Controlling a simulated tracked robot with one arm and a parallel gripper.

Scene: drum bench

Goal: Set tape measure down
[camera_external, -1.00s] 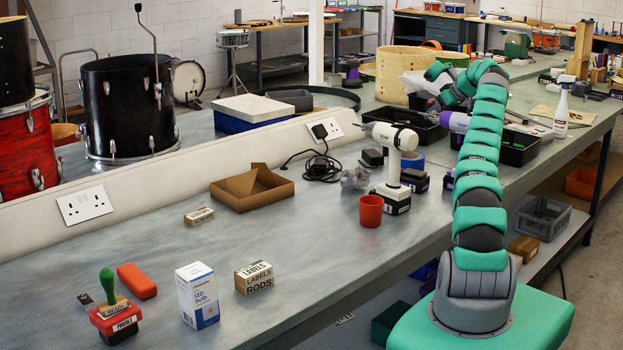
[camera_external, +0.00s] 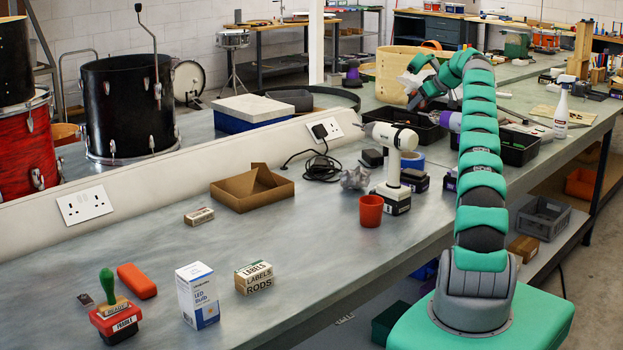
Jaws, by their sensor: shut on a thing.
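My gripper (camera_external: 415,101) is at the far end of my arm, low over the back part of the bench, by the black trays and in front of the wooden drum shell. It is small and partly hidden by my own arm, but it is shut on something. I take this to be the tape measure, which I cannot make out clearly. I cannot tell whether the held thing touches the bench or a tray.
Black trays (camera_external: 519,149) and a purple tool lie near my arm. A white drill (camera_external: 394,140) stands left of it, with an orange cup (camera_external: 370,211) in front. A wooden drum shell (camera_external: 400,66) is behind.

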